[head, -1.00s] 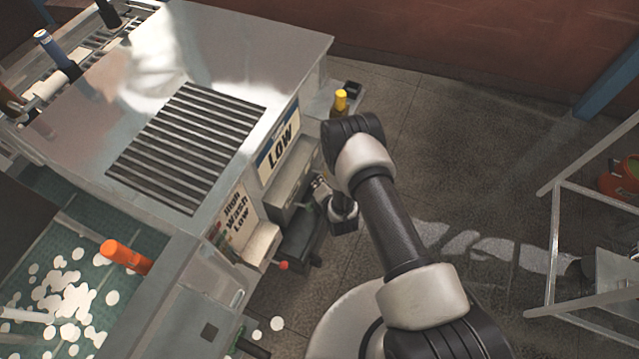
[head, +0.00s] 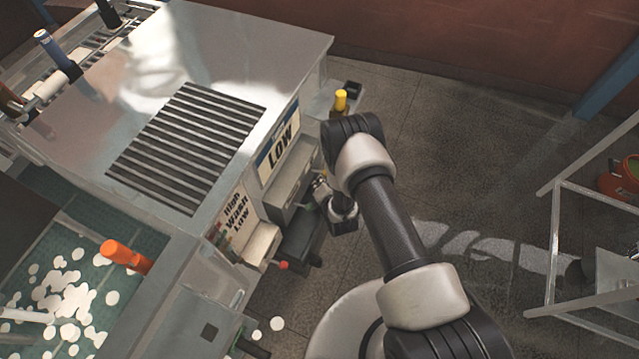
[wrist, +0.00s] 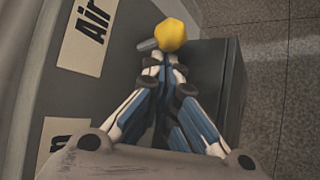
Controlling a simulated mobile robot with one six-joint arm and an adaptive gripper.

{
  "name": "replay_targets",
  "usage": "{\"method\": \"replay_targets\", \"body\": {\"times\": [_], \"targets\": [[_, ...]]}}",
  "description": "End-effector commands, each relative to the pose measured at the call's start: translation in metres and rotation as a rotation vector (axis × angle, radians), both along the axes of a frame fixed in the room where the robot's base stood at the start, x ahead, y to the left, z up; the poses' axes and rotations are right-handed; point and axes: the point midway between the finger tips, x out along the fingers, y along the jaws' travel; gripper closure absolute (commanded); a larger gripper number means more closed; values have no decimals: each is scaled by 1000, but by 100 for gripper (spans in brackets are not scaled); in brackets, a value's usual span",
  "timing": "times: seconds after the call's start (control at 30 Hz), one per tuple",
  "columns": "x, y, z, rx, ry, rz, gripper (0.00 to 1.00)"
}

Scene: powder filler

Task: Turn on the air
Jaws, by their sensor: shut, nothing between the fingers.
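A yellow knob (wrist: 173,36) shows at the top of the wrist view, beside a label (wrist: 88,35) reading "Air" on the machine's side. A yellow-topped part (head: 341,101) also shows in the head view, just beyond my arm; it appears to be the same knob. My gripper (wrist: 168,64) is shut and empty. Its fingertips point at the knob and lie just below it in the wrist picture; I cannot tell if they touch. In the head view my gripper (head: 319,187) is beside the machine's panel, partly hidden by my wrist.
A red knob (head: 283,265) sticks out lower down. A metal frame (head: 553,245) stands at right. Floor (head: 455,130) is open right of my arm.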

Motion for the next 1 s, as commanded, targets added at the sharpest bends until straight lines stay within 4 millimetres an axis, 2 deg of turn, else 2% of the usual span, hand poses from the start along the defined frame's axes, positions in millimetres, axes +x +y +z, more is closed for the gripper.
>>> {"method": "replay_targets", "body": {"times": [0.27,0.6,1.0], "targets": [[0,0,2,0,0,0,100],[0,0,17,0,-1,0,100],[4,0,21,2,-8,-3,100]]}}
